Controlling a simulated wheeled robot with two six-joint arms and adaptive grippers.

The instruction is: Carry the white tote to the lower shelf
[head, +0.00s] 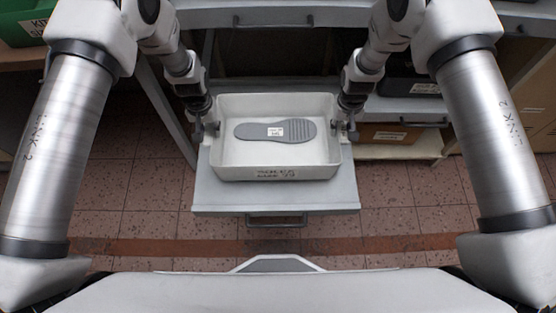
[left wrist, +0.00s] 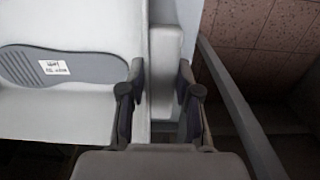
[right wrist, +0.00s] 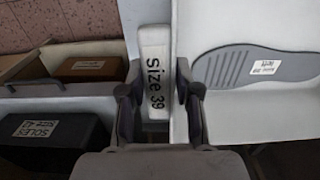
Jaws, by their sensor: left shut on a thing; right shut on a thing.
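The white tote (head: 225,168) is in the middle of the head view, level, over a pulled-out grey shelf board (head: 225,198). I cannot tell whether it touches the board. A grey shoe sole (head: 300,130) with a white label lies flat inside it. My left gripper (head: 211,128) is shut on the tote's left end; the left wrist view shows its fingers (left wrist: 160,88) on both sides of the white end grip. My right gripper (head: 344,128) is shut on the right end; the right wrist view shows its fingers (right wrist: 155,88) around the grip marked "Size 39".
A green bin (head: 22,25) stands at the upper left. A brown box (head: 390,134) and a dark box marked "Soles" (right wrist: 55,140) sit on shelves at the right. The board's drawer handle (head: 275,220) faces me. Tiled floor (head: 400,205) lies open around the board.

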